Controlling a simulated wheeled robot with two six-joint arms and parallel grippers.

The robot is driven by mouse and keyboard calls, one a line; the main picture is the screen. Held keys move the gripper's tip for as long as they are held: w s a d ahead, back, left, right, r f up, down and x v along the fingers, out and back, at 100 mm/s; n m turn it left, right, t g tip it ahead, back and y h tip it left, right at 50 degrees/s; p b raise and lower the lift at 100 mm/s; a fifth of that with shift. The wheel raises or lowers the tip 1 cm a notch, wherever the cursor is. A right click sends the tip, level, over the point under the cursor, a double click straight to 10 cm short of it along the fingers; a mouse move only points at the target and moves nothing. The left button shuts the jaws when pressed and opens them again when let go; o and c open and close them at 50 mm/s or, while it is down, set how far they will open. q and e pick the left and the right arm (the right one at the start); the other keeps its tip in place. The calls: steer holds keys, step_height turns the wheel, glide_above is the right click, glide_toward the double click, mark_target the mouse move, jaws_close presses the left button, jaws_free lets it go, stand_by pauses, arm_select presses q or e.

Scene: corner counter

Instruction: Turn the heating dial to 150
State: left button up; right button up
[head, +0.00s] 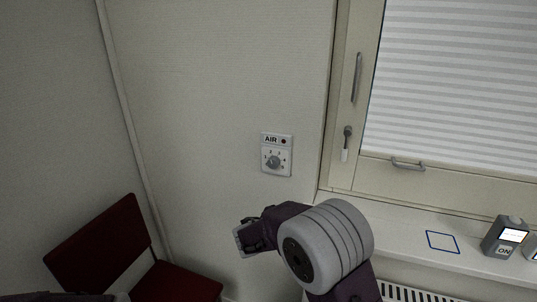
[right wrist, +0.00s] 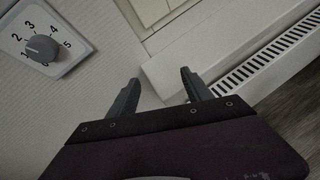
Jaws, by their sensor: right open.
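A white wall panel marked AIR carries a grey round dial (head: 273,162) with a small dark red dot on the label above it. In the right wrist view the grey dial (right wrist: 42,48) has numbers from 1 upward around it, and its pointer appears to face near the 1. No dial marked 150 or labelled heating is visible. My right gripper (head: 243,238) is below and slightly left of the dial, apart from it. In the right wrist view its two fingers (right wrist: 160,79) are apart with nothing between them. My left gripper is not in view.
A window with a handle (head: 347,138) and blind is at right. The sill (head: 390,232) holds a blue square outline and a grey device (head: 506,236) reading ON. A radiator grille (right wrist: 265,62) lies below. A dark red chair (head: 105,245) stands at lower left.

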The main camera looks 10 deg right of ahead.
mark_target(272, 164)
steer(key=w+a+r+n+t, duration=0.7)
steer(key=w+a+r, duration=0.2)
steer(key=r, duration=0.1)
steer(key=x, duration=0.3)
steer(key=p+x, duration=0.1)
steer(key=x, duration=0.1)
steer(key=p+x, duration=0.1)
steer(key=x, duration=0.2)
steer(key=shift+w+d+f, duration=0.2)
steer(key=shift+d+f, duration=0.2)
steer(key=shift+c, duration=0.4)
jaws_close()
